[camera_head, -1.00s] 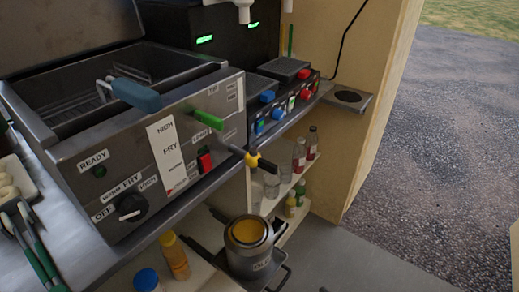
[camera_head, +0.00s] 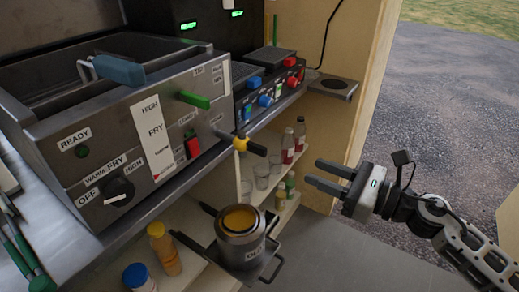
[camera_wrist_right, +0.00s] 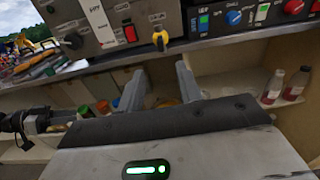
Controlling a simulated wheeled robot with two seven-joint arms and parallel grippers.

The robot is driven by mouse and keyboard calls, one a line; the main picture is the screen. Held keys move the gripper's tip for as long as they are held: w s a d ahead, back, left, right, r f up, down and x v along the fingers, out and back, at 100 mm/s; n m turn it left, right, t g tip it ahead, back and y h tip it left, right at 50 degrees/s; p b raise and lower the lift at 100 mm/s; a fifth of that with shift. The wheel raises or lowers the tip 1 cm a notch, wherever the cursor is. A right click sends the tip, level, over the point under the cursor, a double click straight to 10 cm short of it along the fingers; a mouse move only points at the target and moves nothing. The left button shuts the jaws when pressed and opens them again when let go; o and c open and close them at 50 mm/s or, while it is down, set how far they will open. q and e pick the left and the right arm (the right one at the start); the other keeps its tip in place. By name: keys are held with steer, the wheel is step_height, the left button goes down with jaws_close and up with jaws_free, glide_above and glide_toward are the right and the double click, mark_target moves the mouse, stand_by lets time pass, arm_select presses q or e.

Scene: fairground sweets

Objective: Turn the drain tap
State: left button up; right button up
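The drain tap (camera_head: 240,143), a yellow body with a black handle, sticks out from the fryer's (camera_head: 160,140) lower right front. The handle points right in the head view. The tap also shows at the top of the right wrist view (camera_wrist_right: 160,40). My right gripper (camera_head: 314,173) is open and empty, to the right of the tap and apart from it. Its two fingers (camera_wrist_right: 160,85) show spread in the wrist view, below the tap. A part that looks like my left gripper (camera_wrist_right: 38,123) shows at the wrist view's left edge; its fingers are unclear.
A pot (camera_head: 240,245) with yellow contents stands below the tap. Bottles (camera_head: 288,145) and glasses stand on the shelf behind. Open room lies around my right gripper.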

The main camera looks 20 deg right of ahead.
mark_target(266, 151)
steer(key=p+x, duration=0.3)
steer(key=x, duration=1.2)
steer(key=shift+s+p, duration=0.1)
steer(key=shift+p, duration=0.3)
jaws_close()
